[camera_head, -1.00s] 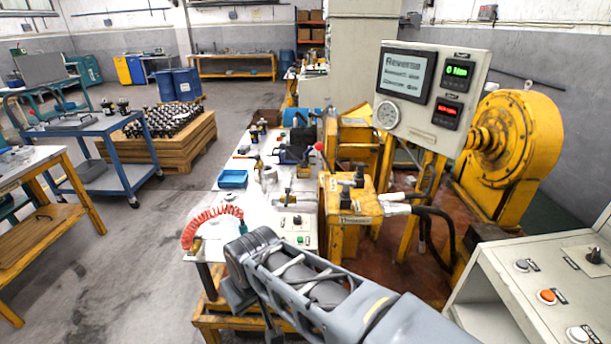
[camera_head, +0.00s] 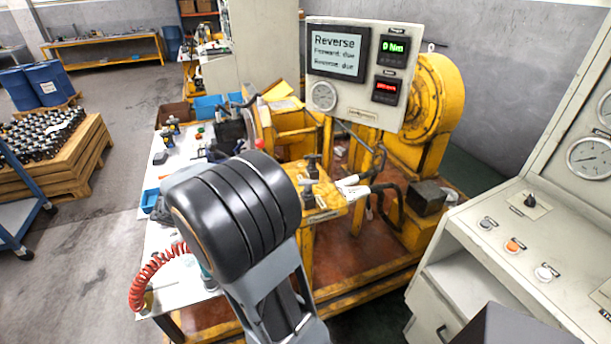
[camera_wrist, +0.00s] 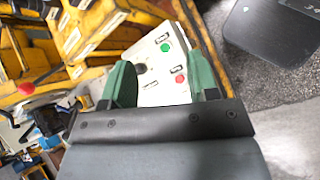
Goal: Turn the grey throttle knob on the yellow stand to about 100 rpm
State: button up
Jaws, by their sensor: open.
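The yellow stand (camera_head: 330,207) is right of my arm in the head view. Two dark knobs, a rear one (camera_head: 312,163) and a front one (camera_head: 308,194), stand on its top. I cannot tell which is the grey throttle knob. In the wrist view my gripper (camera_wrist: 160,65) is open, its two green fingers apart. A white panel (camera_wrist: 178,90) shows beyond and between them. It has a green button (camera_wrist: 165,47), a red button (camera_wrist: 180,79) and a dark round part (camera_wrist: 140,68) near the left finger. My arm hides the gripper in the head view.
A display panel (camera_head: 355,108) reading "Reverse", "0 Nm" and a red, unreadable value stands behind the stand. A grey console (camera_head: 490,270) with buttons is at the right. A red coiled hose (camera_head: 150,273) is left of my arm. Grey floor (camera_head: 90,225) is open at left.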

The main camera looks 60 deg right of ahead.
aim_at(300, 185)
jog(key=w+d+f+n+g+h+p, duration=0.1)
jog(key=w+d+n+g+h, duration=0.2)
jog(key=d, duration=0.4)
jog(key=w+d+n+g+h+p, duration=0.1)
jog(key=d+n+g+h+p, duration=0.15)
jog(key=d+h, duration=0.4)
jog(key=shift+n+t+y, duration=0.25)
jog(key=shift+y, duration=0.7)
jog(key=p+x, duration=0.1)
jog(key=x, duration=0.4)
jog(key=p+x, duration=0.1)
jog(key=x, duration=0.8)
jog(key=shift+w+d+p, duration=0.2)
jog(key=shift+d+p, duration=0.2)
jog(key=shift+d, duration=0.15)
jog(key=c, duration=0.9)
jog(key=shift+f+t+b, duration=0.1)
jog(key=shift+t+b, duration=0.2)
